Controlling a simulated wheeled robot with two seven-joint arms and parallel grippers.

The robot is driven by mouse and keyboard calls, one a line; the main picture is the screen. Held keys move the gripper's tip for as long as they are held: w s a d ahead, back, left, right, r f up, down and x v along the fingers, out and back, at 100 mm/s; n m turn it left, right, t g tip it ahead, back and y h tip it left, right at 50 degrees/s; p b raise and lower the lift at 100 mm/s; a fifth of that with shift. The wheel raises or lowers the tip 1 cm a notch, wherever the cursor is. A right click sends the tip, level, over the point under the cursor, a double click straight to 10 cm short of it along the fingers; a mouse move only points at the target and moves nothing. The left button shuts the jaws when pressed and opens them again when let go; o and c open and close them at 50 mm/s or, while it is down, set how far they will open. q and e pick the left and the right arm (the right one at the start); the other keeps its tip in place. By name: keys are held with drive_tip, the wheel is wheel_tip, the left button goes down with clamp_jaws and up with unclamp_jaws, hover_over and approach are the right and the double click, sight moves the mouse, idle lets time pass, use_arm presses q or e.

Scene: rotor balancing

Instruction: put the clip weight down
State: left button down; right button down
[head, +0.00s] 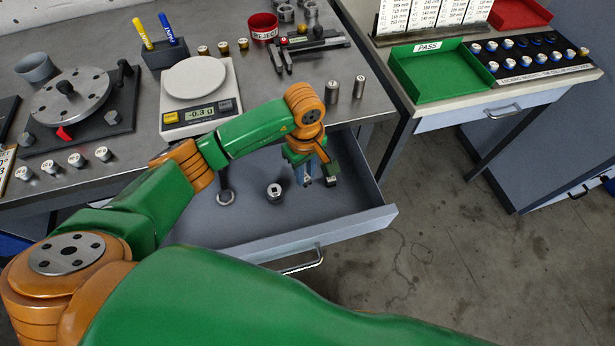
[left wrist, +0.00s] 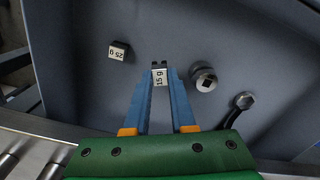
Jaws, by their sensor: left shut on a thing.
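My left gripper (head: 305,178) reaches down into the open drawer (head: 378,214). In the left wrist view its blue fingers (left wrist: 160,72) are shut on a small clip weight (left wrist: 160,78) with a white "15 g" label. I cannot tell whether this weight touches the drawer floor. A clip weight marked "25 g" (left wrist: 118,51) lies apart on the drawer floor. In the head view it appears as a small dark block (head: 330,181) right of the gripper. My right gripper is not in view.
A metal socket (head: 275,193) and a wrench (head: 226,197) lie in the drawer. The drawer's front half is mostly clear. On the bench above are a scale (head: 198,118) reading about -0.3 g, a rotor disc (head: 70,97) and a red bin (head: 263,27). A green PASS tray (head: 432,89) stands right.

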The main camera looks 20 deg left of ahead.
sight(307, 176)
use_arm(q)
drive_tip(key=f, duration=0.3)
drive_tip(key=shift+w+d+f, duration=0.2)
drive_tip(key=shift+d+f, duration=0.05)
drive_tip(key=shift+f, duration=0.15)
drive_tip(key=shift+f, duration=0.1)
drive_tip(key=shift+f+b, duration=0.1)
drive_tip(key=shift+b, duration=0.25)
drive_tip(key=c, duration=0.8)
unclamp_jaws()
drive_tip(key=shift+o, duration=0.2)
